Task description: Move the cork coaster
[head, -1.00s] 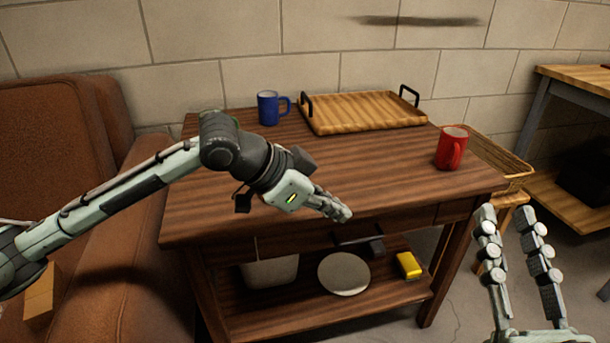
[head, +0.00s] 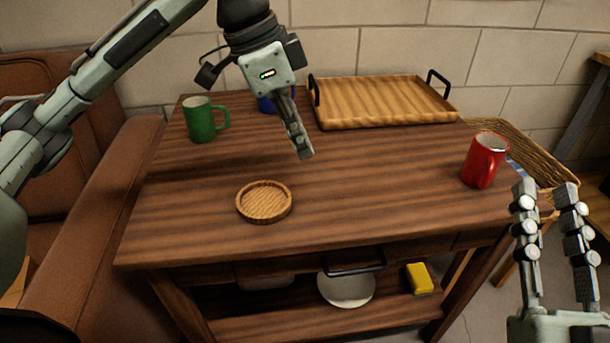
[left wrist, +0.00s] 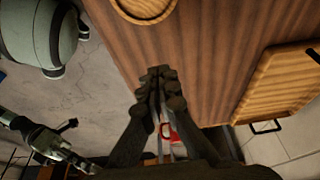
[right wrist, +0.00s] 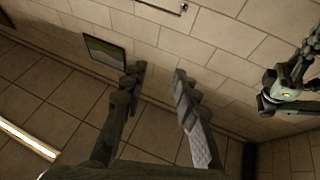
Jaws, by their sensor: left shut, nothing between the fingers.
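The round cork coaster (head: 264,202) lies flat on the wooden table (head: 350,190), left of the middle near the front. Part of it also shows at the top edge of the left wrist view (left wrist: 146,10). My left gripper (head: 304,152) is shut and empty above the table, up and to the right of the coaster in the head view and apart from it. Its closed fingers show in the left wrist view (left wrist: 160,75). My right gripper (head: 548,190) is open and empty at the right, beyond the table's right edge. The right wrist view (right wrist: 155,75) shows its spread fingers.
A green mug (head: 201,120) and a partly hidden blue mug (head: 266,103) stand at the back left. A wooden tray (head: 385,102) with black handles is at the back. A red mug (head: 484,160) stands near the right edge. The table's front middle is clear.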

